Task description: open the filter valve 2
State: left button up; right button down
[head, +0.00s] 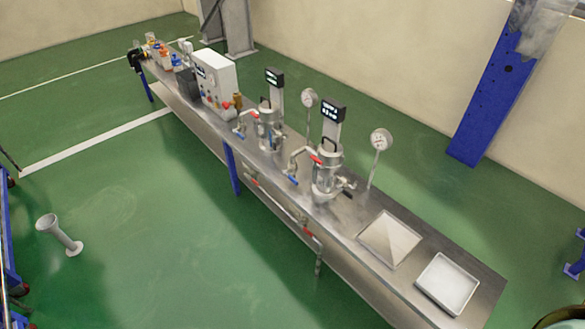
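Red handles (308,232) also sit on the pipe along the bench's front. The lettering on the displays is too small to read, so I cannot tell which valve is number 2. Neither of my grippers is in view.
The bench (350,212) also carries a white control box (215,78), gauges on posts (381,140) and two shallow trays (448,284). A blue column (490,95) stands behind it. The green floor in front is mostly clear.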

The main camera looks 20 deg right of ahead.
aim_at(293, 180)
jog(key=i+l+z, duration=0.35)
jog(key=i+l, duration=0.4)
jog(key=k+j, duration=0.1)
jog(key=j, duration=0.25)
jog(key=k+j+z, duration=0.1)
jog(key=j, duration=0.3)
jog(key=k+j, duration=0.15)
jog(key=j, duration=0.2)
jog(key=k+j, duration=0.1)
jog(key=j, duration=0.25)
jog(key=k+j+z, duration=0.1)
jog(key=j, duration=0.25)
